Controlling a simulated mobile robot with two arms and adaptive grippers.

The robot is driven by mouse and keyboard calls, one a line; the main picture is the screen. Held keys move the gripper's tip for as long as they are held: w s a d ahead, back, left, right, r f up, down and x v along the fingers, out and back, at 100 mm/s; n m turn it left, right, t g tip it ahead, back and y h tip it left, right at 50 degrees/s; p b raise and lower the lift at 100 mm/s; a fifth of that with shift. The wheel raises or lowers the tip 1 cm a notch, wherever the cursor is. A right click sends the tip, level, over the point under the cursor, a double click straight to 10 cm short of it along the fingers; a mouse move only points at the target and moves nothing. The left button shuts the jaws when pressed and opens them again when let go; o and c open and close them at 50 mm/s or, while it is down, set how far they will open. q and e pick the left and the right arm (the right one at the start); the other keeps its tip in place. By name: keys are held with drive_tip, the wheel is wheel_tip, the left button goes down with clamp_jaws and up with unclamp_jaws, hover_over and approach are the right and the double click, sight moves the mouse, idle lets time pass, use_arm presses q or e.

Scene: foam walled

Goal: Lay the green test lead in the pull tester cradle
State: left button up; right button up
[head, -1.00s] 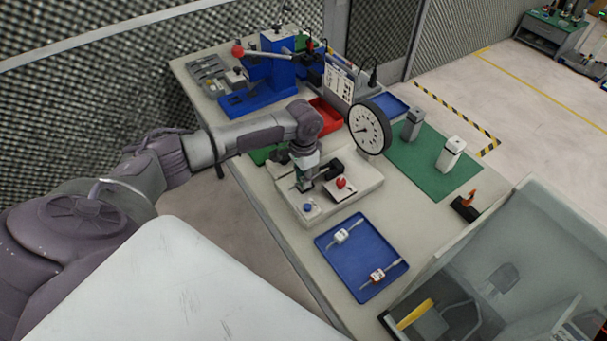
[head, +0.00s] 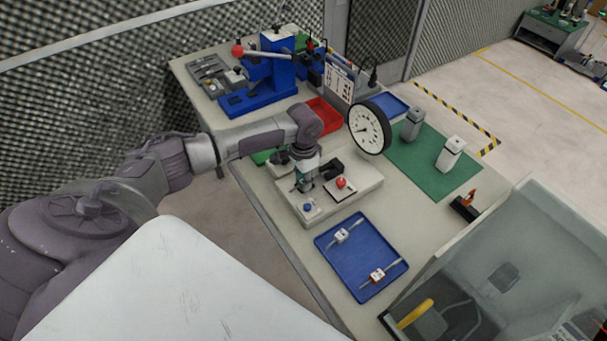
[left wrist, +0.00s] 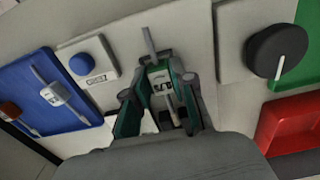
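My left gripper (left wrist: 155,88) is low over the pale pull tester base in the middle of the bench. In the left wrist view its green-padded fingers stand apart on either side of the test lead (left wrist: 160,84). The lead has a pale tag with dark marks and a grey metal end pointing away from me. It lies along the tester's cradle area; the gripper hides its near end and the cradle, so full seating cannot be judged. In the head view the gripper (head: 304,182) largely covers the lead. My right gripper is not in view.
The tester carries a round dial (head: 369,128), a red knob (head: 341,183) and a blue button (left wrist: 87,57). A blue tray (head: 350,281) with two other leads lies in front. A clear-walled bin (head: 490,250) stands at right. A red bin (head: 325,117) lies behind.

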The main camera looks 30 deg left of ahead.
use_arm(q)
drive_tip(key=o, duration=0.5)
drive_tip(key=shift+c, duration=0.2)
wheel_tip(320, 180, up, 12)
idle(0.5)
